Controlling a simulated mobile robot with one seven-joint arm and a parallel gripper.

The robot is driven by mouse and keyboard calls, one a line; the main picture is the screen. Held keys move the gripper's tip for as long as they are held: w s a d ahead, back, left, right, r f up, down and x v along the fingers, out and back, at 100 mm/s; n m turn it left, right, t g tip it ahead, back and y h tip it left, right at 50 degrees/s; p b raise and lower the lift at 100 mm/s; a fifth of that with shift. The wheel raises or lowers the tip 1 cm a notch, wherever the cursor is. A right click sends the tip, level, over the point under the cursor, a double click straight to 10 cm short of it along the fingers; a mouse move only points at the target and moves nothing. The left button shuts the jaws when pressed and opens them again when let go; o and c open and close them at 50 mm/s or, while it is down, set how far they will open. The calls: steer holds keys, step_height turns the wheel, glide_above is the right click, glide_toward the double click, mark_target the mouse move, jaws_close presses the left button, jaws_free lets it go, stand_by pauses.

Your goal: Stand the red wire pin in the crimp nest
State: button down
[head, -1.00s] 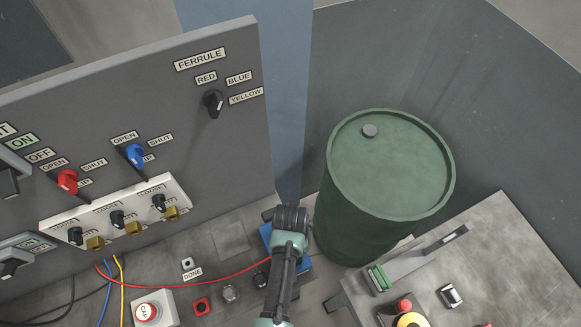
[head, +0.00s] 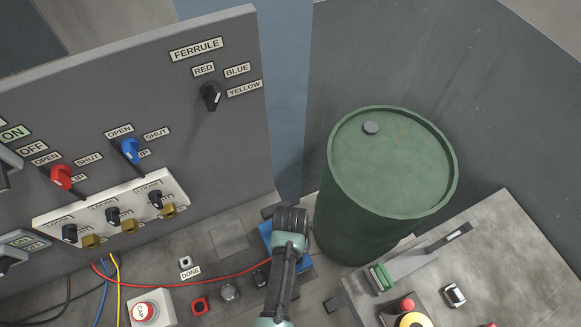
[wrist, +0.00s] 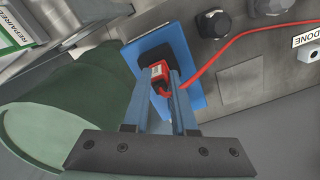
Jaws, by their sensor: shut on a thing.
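My gripper (wrist: 164,88) is shut on the red wire pin (wrist: 160,72), which sits between the fingertips in the wrist view. The red wire (wrist: 240,38) runs from the pin to the right. The pin is over a blue plate (wrist: 195,84) with a black block (wrist: 152,50) on it, which looks like the crimp nest. I cannot tell whether the pin touches the block or is inside it. In the head view the arm hides the fingers, the pin and most of the blue plate (head: 304,263). The red wire (head: 190,286) trails left across the bench.
A green drum (head: 385,185) stands right of my arm. A grey panel (head: 110,100) with switches and the ferrule selector (head: 210,96) rises at the left. A red socket (head: 199,306), dark knobs and a CAP button (head: 145,311) are on the bench left of my arm.

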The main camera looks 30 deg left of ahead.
steer(key=shift+f, duration=0.2)
steer(key=c, duration=0.6)
jaws_free()
steer(key=shift+r, duration=0.1)
steer(key=shift+c, duration=0.2)
step_height(320, 180, up, 13)
steer(key=b, duration=0.1)
stand_by(0.3)
